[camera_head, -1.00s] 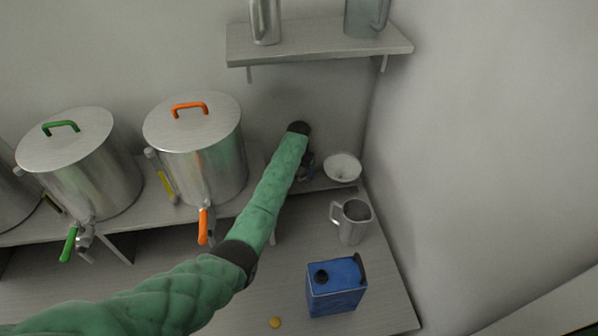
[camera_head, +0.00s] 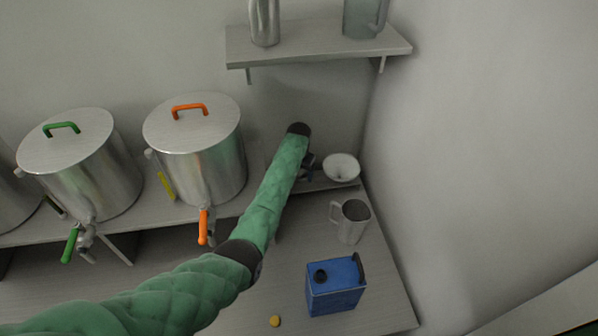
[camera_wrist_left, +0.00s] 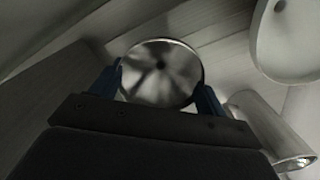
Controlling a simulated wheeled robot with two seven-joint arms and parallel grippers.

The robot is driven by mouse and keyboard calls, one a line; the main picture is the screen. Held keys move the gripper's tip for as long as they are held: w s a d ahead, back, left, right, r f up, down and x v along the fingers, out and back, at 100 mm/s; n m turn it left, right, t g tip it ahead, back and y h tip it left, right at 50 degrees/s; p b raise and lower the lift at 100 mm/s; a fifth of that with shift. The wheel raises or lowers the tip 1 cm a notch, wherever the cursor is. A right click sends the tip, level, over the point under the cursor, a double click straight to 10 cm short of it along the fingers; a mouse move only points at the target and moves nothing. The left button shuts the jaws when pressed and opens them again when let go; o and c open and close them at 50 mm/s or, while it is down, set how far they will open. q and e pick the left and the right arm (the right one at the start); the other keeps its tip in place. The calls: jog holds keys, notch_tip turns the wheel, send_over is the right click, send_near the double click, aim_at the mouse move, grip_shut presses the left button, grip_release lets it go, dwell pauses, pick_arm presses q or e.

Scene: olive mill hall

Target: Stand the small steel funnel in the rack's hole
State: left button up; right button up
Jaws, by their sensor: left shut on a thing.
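The small steel funnel (camera_wrist_left: 160,72) shows in the left wrist view as a shiny round bowl with a dark hole in its middle. My left gripper (camera_wrist_left: 157,92) is shut on it, with a blue finger at each side of the rim. In the head view my left gripper (camera_head: 308,165) is in the back right corner, just left of a white funnel-like bowl (camera_head: 341,167); my arm hides the steel funnel there. This white bowl also shows in the left wrist view (camera_wrist_left: 288,45), apart from the steel funnel. I cannot make out the rack's hole. My right gripper is out of view.
A steel jug (camera_head: 352,222) and a blue can (camera_head: 335,288) stand on the bench at the right. Two steel drums with an orange-handled (camera_head: 195,150) and a green-handled lid (camera_head: 75,165) stand left of my arm. A wall shelf (camera_head: 320,48) hangs above; the right wall is close.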

aim_at(300, 176)
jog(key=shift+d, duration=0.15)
pick_arm(q)
jog(key=shift+f, duration=0.1)
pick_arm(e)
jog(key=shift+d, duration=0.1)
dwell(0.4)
pick_arm(q)
jog(key=shift+f+b, duration=0.85)
jog(key=shift+f, duration=0.9)
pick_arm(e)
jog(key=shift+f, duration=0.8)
pick_arm(q)
jog(key=o, duration=1.1)
